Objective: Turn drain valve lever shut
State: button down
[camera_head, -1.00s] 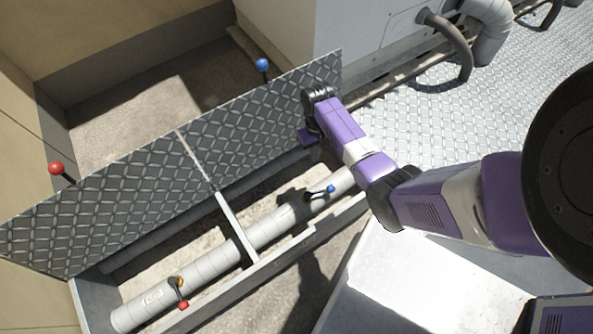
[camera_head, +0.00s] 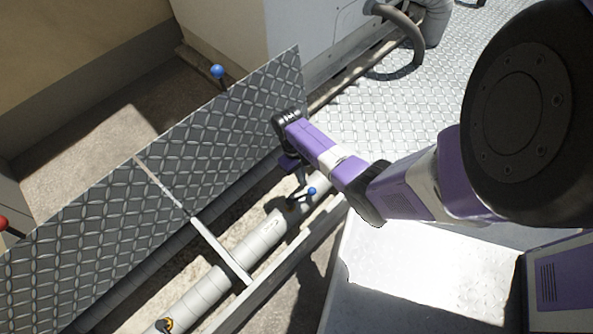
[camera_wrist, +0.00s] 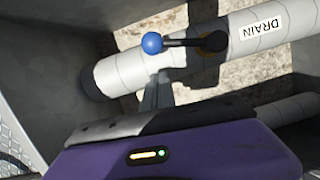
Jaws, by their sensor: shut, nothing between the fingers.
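The drain valve lever (camera_wrist: 185,43) is a short black handle with a blue ball knob (camera_wrist: 152,43). It lies roughly along the pale pipe (camera_wrist: 112,76), which carries a label reading DRAIN (camera_wrist: 262,38). In the head view the blue knob (camera_head: 312,190) shows over the pipe in the open trench. My gripper (camera_head: 301,183) reaches down into the trench beside the knob. In the wrist view its narrow grey fingers (camera_wrist: 160,92) are together and empty, just below the knob in the picture. I cannot tell whether they touch the lever.
A raised diamond-plate cover (camera_head: 200,150) stands along the trench's far side, with another blue knob (camera_head: 217,71) beyond it. A crossbar (camera_head: 220,250) spans the trench. A yellow-and-black fitting (camera_head: 165,325) sits on the pipe at lower left. A condenser cabinet (camera_head: 300,30) stands behind.

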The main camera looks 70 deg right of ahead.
aim_at(311, 188)
jog(key=shift+s+a+r, duration=0.25)
jog(key=shift+s+a, duration=0.3)
jog(key=shift+s, duration=0.35)
jog(key=shift+s+a+m+p, duration=0.15)
jog(key=shift+s+m+p, duration=0.2)
jog(key=shift+p, duration=0.3)
jog(key=m+p, duration=0.1)
jog(key=s+a+m+p, duration=0.1)
jog(key=p, duration=0.1)
jog(key=shift+s+r+m+y, duration=0.3)
jog(key=shift+m+y, duration=0.05)
jog(key=shift+y, duration=0.05)
jog(key=s+a+m+p, duration=0.1)
jog(key=p, duration=0.1)
jog(key=s+a+m+t+p, duration=0.1)
jog(key=m+p, duration=0.1)
jog(key=shift+m+y, duration=0.3)
jog(key=shift+s+a+f+m+t+p, duration=0.1)
jog(key=shift+s+a+m+t+p, duration=0.2)
jog(key=shift+a+m+p, duration=0.8)
jog(key=shift+s+a+f+m+t+p, duration=0.1)
jog(key=shift+s+a+m+t+p, duration=0.3)
jog(key=shift+m, duration=1.05)
jog(key=shift+s+a+f+m+t+p, duration=0.1)
jog(key=shift+a+m+t+p, duration=0.3)
jog(key=shift+a+m+p, duration=0.75)
jog(key=shift+a, duration=0.1)
